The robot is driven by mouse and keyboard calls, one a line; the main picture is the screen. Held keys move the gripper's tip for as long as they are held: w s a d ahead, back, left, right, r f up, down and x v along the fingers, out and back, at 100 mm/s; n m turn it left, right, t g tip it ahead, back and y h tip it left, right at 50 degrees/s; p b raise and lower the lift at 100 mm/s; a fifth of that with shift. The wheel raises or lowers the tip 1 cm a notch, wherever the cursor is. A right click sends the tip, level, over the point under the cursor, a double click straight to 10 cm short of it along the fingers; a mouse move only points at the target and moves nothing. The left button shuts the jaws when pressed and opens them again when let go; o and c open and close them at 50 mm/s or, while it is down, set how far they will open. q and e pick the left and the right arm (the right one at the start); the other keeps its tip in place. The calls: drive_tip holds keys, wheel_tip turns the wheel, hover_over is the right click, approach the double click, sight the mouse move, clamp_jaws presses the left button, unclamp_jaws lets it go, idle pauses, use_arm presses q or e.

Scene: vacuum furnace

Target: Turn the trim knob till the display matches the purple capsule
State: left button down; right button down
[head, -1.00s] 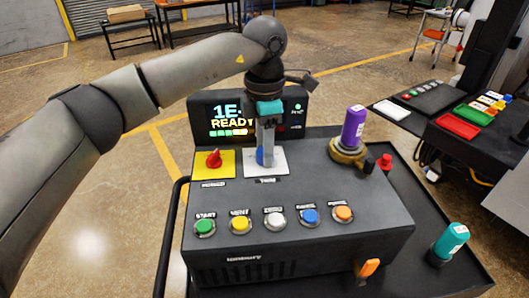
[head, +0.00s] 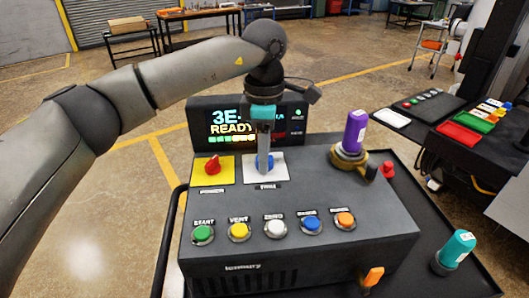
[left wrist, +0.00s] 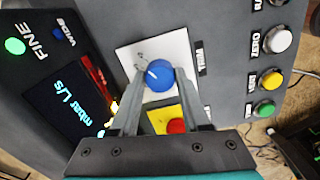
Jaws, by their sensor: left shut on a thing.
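The blue trim knob (head: 264,163) sits on a white plate on top of the dark console; it also shows in the left wrist view (left wrist: 158,75). My left gripper (head: 264,153) reaches down from above and is shut on the knob, one finger on each side. The display (head: 228,124) behind it reads "3E-" and "READY" above a row of coloured bars. My gripper hides part of its reading. The purple capsule (head: 355,131) stands upright in a brass-coloured holder (head: 347,155) at the console's right; its label is too small to read. My right gripper is not in view.
A red knob (head: 212,166) on a yellow plate is close left of the trim knob. Several coloured push buttons (head: 274,227) line the console front. A teal capsule (head: 455,249) stands on the tray at right. Trays of coloured items (head: 462,133) lie farther right.

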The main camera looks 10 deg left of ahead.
use_arm(q)
drive_tip(key=shift+r, duration=0.1)
drive_tip(key=shift+c, duration=1.9)
unclamp_jaws()
wheel_tip(320, 180, up, 15)
